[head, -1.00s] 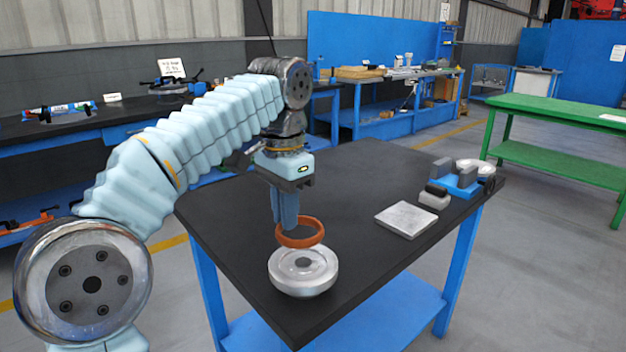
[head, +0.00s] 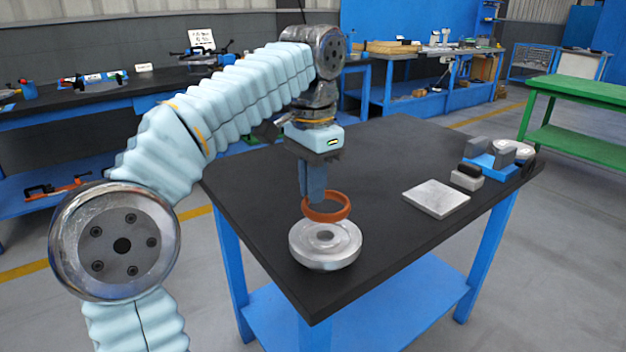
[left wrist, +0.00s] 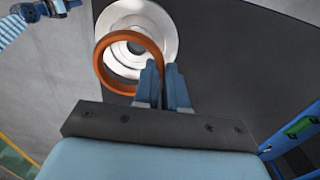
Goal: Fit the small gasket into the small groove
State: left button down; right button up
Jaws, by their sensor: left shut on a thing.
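The small gasket is an orange-brown ring (head: 338,213), held above the table near its front left part. The flanged shell is a round silver metal part (head: 326,246) with a central hole, lying on the table just below and in front of the ring. In the left wrist view the ring (left wrist: 98,62) partly overlaps the shell (left wrist: 168,35), offset to the left of it. The groove itself is too small to make out. My right gripper does not show.
A flat grey plate (head: 436,198) lies on the black table (head: 390,165) to the right. Beyond it is a blue holder (head: 492,168) with grey blocks and round parts near the right edge. The table between shell and plate is clear.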

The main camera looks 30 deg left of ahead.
aim_at(313, 229)
pick_arm(q)
jog(key=shift+f+b, duration=0.9)
jog(key=shift+f, duration=0.7)
jog(key=shift+p, duration=0.8)
jog(key=shift+f+b, duration=0.95)
jog(key=shift+f, duration=0.25)
dwell(0.3)
jog(key=c, duration=1.1)
grip_release()
jog(key=shift+r, duration=0.15)
notch_tip(313, 229, up, 12)
jog(key=p, duration=0.4)
jog(key=shift+p, duration=0.3)
